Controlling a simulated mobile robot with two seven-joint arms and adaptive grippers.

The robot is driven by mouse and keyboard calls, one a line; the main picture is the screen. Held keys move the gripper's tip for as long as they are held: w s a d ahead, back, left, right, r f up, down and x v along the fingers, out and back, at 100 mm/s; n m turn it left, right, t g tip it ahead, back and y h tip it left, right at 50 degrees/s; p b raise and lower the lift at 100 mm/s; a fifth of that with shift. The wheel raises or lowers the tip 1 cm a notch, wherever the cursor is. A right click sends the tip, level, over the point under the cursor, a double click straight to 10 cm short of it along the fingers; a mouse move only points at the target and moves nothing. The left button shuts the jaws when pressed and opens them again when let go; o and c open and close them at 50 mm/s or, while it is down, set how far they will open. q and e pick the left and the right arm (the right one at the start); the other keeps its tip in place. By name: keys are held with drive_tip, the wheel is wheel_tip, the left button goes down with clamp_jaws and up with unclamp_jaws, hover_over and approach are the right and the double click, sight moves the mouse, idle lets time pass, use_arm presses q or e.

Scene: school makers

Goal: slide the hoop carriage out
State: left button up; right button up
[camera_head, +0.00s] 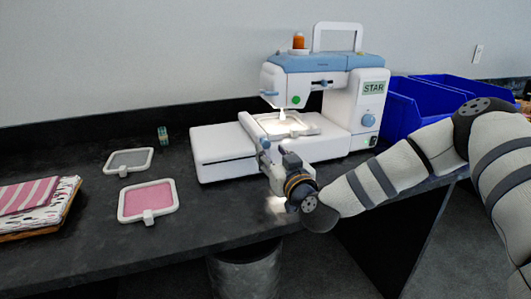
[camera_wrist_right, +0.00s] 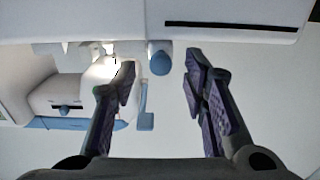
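The white and blue sewing machine (camera_head: 300,62) stands on the dark table. Its white hoop carriage (camera_head: 250,127) lies at the front of the bed, beside a hoop (camera_head: 312,130) under the lit needle. A blue knob (camera_head: 265,144) is at the carriage's near end; it also shows in the right wrist view (camera_wrist_right: 160,57). My right gripper (camera_wrist_right: 160,82) is open, its fingers spread on either side of the knob's line, with no visible contact. In the head view the right gripper (camera_head: 268,158) partly covers the carriage's near end. My left gripper is not in view.
A white side unit (camera_head: 220,150) extends left of the carriage. Two loose hoops, one grey (camera_head: 128,160) and one pink (camera_head: 148,199), lie on the table with a fabric stack (camera_head: 38,203) at far left. Blue bins (camera_head: 410,105) stand right. A dark cylinder (camera_head: 245,270) is below the table edge.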

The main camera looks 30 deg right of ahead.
drive_tip(key=shift+x, duration=1.05)
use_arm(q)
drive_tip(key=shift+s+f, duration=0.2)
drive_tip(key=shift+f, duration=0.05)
use_arm(e)
drive_tip(key=shift+w, duration=0.15)
clamp_jaws()
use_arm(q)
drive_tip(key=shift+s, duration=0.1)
